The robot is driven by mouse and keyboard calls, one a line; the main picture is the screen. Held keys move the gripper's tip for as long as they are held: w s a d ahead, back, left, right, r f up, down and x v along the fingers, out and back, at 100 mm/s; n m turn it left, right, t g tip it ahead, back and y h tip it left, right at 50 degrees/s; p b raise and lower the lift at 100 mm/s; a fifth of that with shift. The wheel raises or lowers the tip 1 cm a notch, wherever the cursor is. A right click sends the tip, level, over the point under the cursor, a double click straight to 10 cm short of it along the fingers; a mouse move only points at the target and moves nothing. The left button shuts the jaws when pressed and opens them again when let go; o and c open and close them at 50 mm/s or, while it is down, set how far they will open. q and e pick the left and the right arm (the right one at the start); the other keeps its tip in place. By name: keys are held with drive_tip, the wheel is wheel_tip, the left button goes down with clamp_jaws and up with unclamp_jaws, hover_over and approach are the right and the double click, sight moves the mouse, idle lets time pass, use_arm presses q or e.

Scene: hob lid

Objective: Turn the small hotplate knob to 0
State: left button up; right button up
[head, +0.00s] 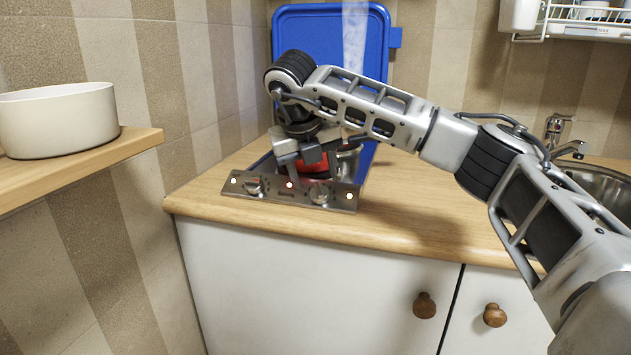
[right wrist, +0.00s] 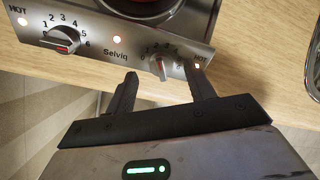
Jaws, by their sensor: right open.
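The hob's metal front panel (head: 270,193) carries two knobs. The left knob (head: 253,187) also shows in the right wrist view (right wrist: 62,40), with a red mark on it. The right knob (head: 319,194) shows in the right wrist view (right wrist: 160,66) with a dial from 0 to 6; its exact setting is hard to read. Which knob belongs to the small hotplate is not clear. My right gripper (head: 309,164) is open, its fingertips (right wrist: 162,78) on either side of the right knob, close to it; contact cannot be told. My left gripper is out of view.
The blue lid (head: 330,40) stands raised behind the hob. A red round thing (head: 315,166) on the hob is partly hidden by my gripper. A white pot (head: 58,120) stands on a shelf at left. The worktop (head: 430,215) right of the hob is clear before the sink.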

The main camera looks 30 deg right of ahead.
sight(320, 193)
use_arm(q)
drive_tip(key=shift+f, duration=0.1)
use_arm(e)
drive_tip(key=shift+x, duration=1.35)
drive_tip(key=c, duration=1)
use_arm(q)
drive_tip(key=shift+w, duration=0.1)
use_arm(e)
drive_tip(key=shift+o, duration=0.2)
